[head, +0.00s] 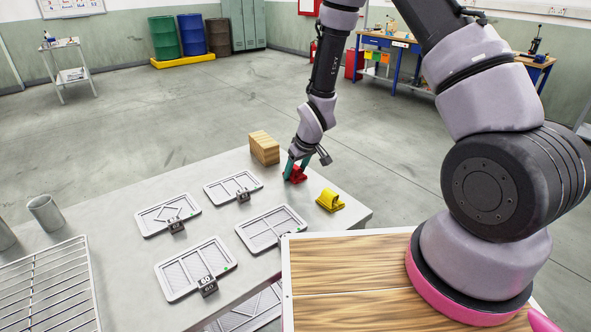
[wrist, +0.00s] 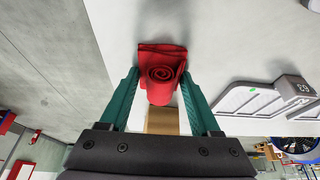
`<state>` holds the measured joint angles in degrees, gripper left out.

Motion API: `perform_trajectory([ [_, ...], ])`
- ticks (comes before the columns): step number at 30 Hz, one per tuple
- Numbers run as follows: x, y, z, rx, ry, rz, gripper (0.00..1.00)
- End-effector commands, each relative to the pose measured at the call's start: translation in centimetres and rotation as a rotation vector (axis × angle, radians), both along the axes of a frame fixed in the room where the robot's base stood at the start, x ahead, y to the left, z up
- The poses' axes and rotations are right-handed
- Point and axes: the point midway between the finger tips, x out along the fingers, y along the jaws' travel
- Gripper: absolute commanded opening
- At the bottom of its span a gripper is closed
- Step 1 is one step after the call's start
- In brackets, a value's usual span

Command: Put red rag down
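The red rag (wrist: 161,70) is rolled, with a flat flap at its far side. It sits between the fingertips of my gripper (wrist: 160,82) in the wrist view, and the fingertips appear to press on its two sides. In the head view, the red rag (head: 297,175) is at the grey table's surface, near the right edge, with my gripper (head: 297,166) pointing down over it. I cannot tell whether the rag's underside touches the table.
A yellow rag (head: 330,201) lies to the right of the red one. A wooden block (head: 264,147) stands behind on the left. Several grey panels with black number tags (head: 233,186) lie left and in front. A wire rack (head: 45,285) is at the far left.

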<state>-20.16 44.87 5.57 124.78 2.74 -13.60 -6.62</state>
Motion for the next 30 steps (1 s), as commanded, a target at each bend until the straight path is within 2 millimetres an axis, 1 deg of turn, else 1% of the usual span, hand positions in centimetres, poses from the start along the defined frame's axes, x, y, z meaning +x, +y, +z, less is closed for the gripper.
perform_trajectory([
  [1,0.0,0.0,0.0,0.0,0.0,0.0,0.79],
  [2,0.0,0.0,0.0,0.0,0.0,0.0,0.9],
  [3,0.0,0.0,0.0,0.0,0.0,0.0,0.94],
  [14,-0.1,0.1,0.0,0.0,0.001,0.001,0.94],
  [17,0.0,0.1,0.4,0.001,-0.001,0.001,0.94],
  [20,-0.3,-0.2,1.5,0.001,-0.002,0.001,0.94],
  [30,-2.5,-1.7,8.0,0.001,-0.004,0.001,0.94],
])
